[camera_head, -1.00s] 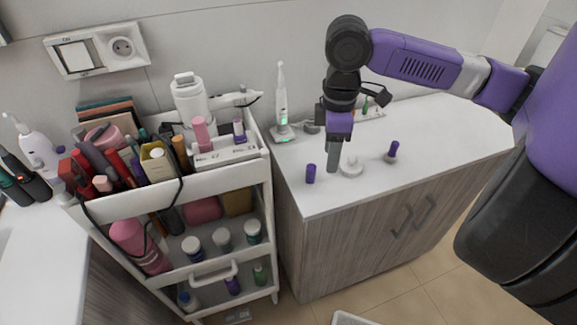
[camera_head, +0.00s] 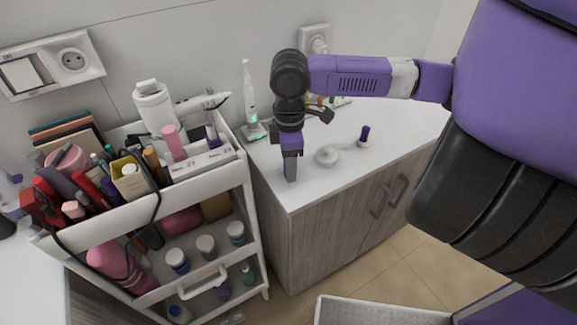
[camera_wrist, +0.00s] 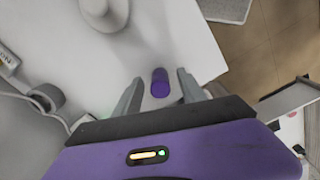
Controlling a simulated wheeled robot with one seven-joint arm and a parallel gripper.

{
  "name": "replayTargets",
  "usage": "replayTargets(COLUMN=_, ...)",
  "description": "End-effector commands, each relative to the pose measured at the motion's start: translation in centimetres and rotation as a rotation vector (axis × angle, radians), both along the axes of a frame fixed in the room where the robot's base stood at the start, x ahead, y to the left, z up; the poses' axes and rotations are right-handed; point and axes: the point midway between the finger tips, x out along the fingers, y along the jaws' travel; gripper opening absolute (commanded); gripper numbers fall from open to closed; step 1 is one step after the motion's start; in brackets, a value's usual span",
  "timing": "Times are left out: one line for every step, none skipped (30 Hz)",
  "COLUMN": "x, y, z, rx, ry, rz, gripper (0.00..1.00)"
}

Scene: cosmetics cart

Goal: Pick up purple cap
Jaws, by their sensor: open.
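The purple cap (camera_wrist: 160,82) is a small cylinder on the white countertop. In the wrist view it sits between the two spread grey fingers of my gripper (camera_wrist: 160,92), with a gap on each side. In the head view my gripper (camera_head: 290,170) points down over the counter near its front left corner, and I cannot make out the cap there; the gripper seems to hide it. My gripper is open and holds nothing.
A white round object (camera_head: 327,156) and a purple-topped item on a pale base (camera_head: 364,137) stand to the right of my gripper. A toothbrush (camera_head: 250,95) stands behind. A full cosmetics cart (camera_head: 190,180) is at the left. The counter's front edge is close.

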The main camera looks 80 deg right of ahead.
Motion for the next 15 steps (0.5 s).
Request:
replayTargets(x=0.0, y=-0.02, z=-0.07, rx=0.0, ry=0.0, rz=0.0, gripper=0.48)
replayTargets(x=0.0, y=-0.02, z=-0.08, rx=-0.001, ry=0.0, rz=0.0, gripper=0.48)
replayTargets(x=0.0, y=-0.02, z=-0.07, rx=-0.001, ry=0.0, rz=0.0, gripper=0.48)
replayTargets(x=0.0, y=-0.02, z=-0.07, rx=-0.001, ry=0.0, rz=0.0, gripper=0.48)
replayTargets(x=0.01, y=-0.02, z=-0.06, rx=-0.001, ry=0.0, rz=0.0, gripper=0.48)
replayTargets(x=0.0, y=-0.01, z=-0.06, rx=0.0, ry=0.0, rz=0.0, gripper=0.48)
replayTargets(x=0.0, y=-0.01, z=-0.06, rx=0.0, ry=0.0, rz=0.0, gripper=0.42)
replayTargets(x=0.0, y=-0.01, z=-0.05, rx=0.0, ry=0.0, rz=0.0, gripper=0.36)
replayTargets(x=0.0, y=0.0, z=-0.05, rx=0.0, ry=0.0, rz=0.0, gripper=0.29)
replayTargets(x=0.0, y=0.0, z=-0.05, rx=0.0, ry=0.0, rz=0.0, gripper=0.23)
replayTargets(x=0.0, y=0.0, z=-0.04, rx=0.0, ry=0.0, rz=0.0, gripper=0.17)
replayTargets(x=0.0, y=0.0, z=-0.04, rx=0.0, ry=0.0, rz=0.0, gripper=0.09)
replayTargets(x=0.0, y=0.0, z=-0.04, rx=0.0, ry=0.0, rz=0.0, gripper=0.03)
replayTargets(x=0.0, y=0.0, z=-0.04, rx=0.0, ry=0.0, rz=0.0, gripper=0.0)
replayTargets(x=0.0, y=0.0, z=-0.03, rx=0.0, ry=0.0, rz=0.0, gripper=0.0)
